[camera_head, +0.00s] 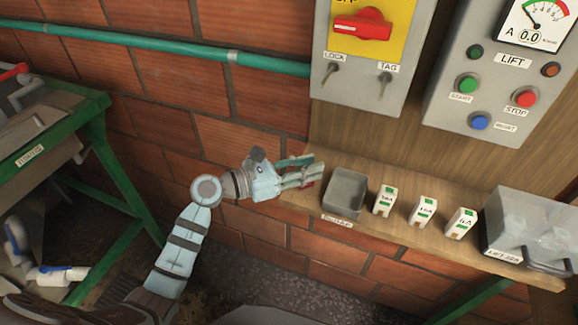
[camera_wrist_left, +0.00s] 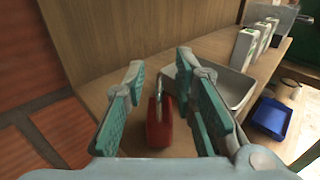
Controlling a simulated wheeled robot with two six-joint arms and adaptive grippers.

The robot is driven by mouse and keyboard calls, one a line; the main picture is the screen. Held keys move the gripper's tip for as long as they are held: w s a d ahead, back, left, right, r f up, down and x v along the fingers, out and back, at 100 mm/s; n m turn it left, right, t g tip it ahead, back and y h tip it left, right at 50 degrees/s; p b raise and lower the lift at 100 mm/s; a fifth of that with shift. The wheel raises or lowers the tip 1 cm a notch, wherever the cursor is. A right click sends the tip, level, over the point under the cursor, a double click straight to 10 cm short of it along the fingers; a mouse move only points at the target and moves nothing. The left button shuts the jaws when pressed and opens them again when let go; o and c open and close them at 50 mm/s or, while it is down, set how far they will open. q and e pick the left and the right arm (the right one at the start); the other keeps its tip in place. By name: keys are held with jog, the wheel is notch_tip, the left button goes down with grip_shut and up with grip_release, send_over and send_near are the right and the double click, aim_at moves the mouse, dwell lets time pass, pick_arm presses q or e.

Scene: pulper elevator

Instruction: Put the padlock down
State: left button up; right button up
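The red padlock (camera_wrist_left: 159,122) with its grey shackle rests on the wooden shelf in the left wrist view, near the shelf's left end. My left gripper (camera_wrist_left: 160,100) has its teal fingers spread on either side of the padlock, with a visible gap to each finger. In the head view my left gripper (camera_head: 305,172) is at the left end of the shelf (camera_head: 300,196); only a small red bit of the padlock (camera_head: 308,184) shows by its fingertips. My right gripper is not in view.
A grey open tray (camera_head: 344,192) sits just right of the gripper. Several white breakers (camera_head: 384,200) and a clear lidded box (camera_head: 530,230) stand further right. A grey switch box (camera_head: 360,85) with a red handle hangs above. A blue bin (camera_wrist_left: 270,118) lies lower.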

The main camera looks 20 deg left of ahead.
pick_arm(q)
jog(key=b+v, duration=0.2)
jog(key=v, duration=1)
jog(key=shift+a+r+b, duration=0.15)
jog(key=shift+r+b, duration=0.05)
jog(key=shift+b, duration=0.2)
